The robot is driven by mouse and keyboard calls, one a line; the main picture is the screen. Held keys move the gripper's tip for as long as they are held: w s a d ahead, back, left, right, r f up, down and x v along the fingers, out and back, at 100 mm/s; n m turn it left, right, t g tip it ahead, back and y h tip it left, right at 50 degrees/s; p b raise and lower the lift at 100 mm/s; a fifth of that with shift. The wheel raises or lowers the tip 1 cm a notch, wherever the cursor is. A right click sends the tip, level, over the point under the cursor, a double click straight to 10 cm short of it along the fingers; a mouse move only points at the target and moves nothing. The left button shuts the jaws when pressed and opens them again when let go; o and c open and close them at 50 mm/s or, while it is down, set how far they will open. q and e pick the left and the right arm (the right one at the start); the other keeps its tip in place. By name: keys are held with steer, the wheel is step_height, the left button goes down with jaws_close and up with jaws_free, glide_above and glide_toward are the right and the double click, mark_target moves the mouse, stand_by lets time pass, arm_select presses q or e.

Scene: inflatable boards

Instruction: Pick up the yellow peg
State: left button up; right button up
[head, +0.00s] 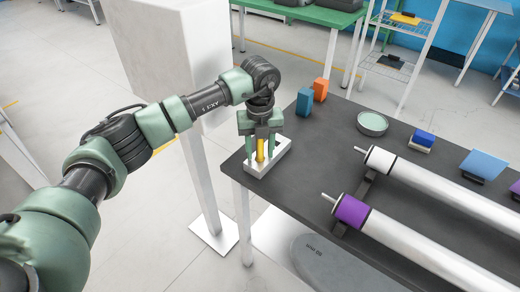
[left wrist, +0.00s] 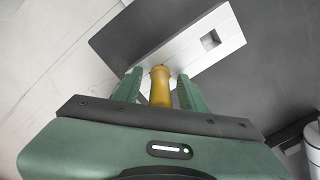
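The yellow peg (head: 261,150) stands upright at a light grey block (head: 279,158) near the table's left corner. In the left wrist view the peg (left wrist: 161,87) is between the two green fingers of my left gripper (left wrist: 160,88), with a visible gap on each side. The block (left wrist: 195,43) there shows one empty square hole. In the head view my left gripper (head: 261,147) points down over the block, fingers on both sides of the peg. The peg's lower end is hidden. My right gripper is not in view.
The dark table (head: 320,140) also holds a blue block (head: 304,101), an orange block (head: 320,90), a round green dish (head: 372,123) and two long white rollers, one with a purple end (head: 350,210). A white pillar (head: 170,50) stands behind my left arm.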

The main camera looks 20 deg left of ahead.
arm_select(q)
jaws_close()
steer(key=shift+r, duration=0.15)
